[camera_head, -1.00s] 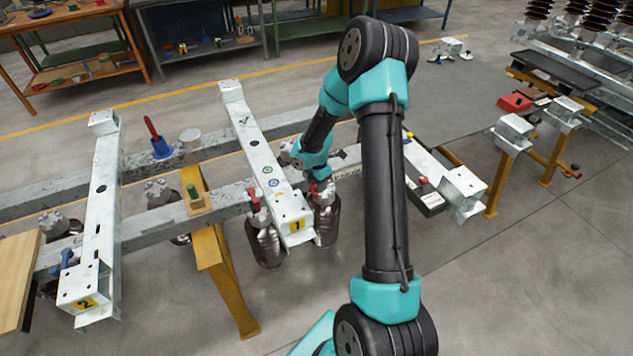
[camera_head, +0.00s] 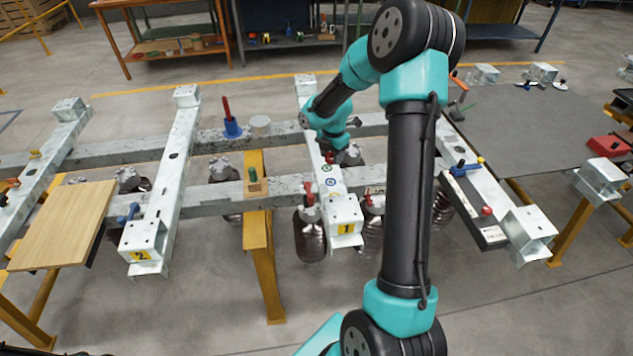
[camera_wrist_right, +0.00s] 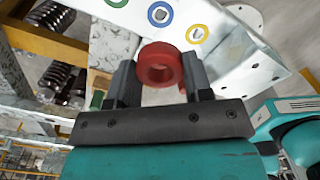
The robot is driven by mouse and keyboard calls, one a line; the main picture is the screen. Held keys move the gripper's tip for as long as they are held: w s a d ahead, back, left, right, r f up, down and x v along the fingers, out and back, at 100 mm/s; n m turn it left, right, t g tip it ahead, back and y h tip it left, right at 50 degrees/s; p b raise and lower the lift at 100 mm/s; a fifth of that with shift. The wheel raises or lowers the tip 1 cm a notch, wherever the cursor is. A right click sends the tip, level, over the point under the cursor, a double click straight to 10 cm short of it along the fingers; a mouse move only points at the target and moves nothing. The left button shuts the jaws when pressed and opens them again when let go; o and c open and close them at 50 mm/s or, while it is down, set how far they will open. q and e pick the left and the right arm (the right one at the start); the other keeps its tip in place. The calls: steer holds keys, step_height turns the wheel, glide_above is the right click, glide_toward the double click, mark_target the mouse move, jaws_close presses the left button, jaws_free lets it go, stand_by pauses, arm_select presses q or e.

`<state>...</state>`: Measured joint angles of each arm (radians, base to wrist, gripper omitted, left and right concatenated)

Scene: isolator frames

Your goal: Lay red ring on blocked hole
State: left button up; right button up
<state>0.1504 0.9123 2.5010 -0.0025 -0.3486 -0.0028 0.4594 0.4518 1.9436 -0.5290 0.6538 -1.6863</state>
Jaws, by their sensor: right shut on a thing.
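In the right wrist view my right gripper (camera_wrist_right: 159,62) is shut on a red ring (camera_wrist_right: 160,84), held between its two fingertips. Below it is a white steel beam (camera_wrist_right: 243,62) with flat ring marks: a blue one (camera_wrist_right: 160,3), a green one (camera_wrist_right: 207,8) and a yellow one (camera_wrist_right: 197,43). The red ring looks apart from the beam. In the head view my right gripper (camera_head: 329,156) is over the beam marked 1 (camera_head: 308,98), just behind its green and blue marks. I cannot tell which hole is blocked. My left gripper is not in view.
The beam marked 2 (camera_head: 174,155) stands to the left, with a wooden board (camera_head: 62,225) beyond it. Dark insulators (camera_head: 309,240) hang near beam 1. A blue holder with a red handle (camera_head: 232,128) stands on the rear rail.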

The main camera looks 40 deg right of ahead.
stand_by(0.3)
glide_above(331, 182)
steer(key=shift+a+f, duration=0.15)
steer(key=shift+f, duration=2.95)
steer(key=shift+f, duration=0.1)
steer(key=shift+f, duration=1.8)
steer(key=shift+f, duration=0.15)
steer(key=o, duration=0.9)
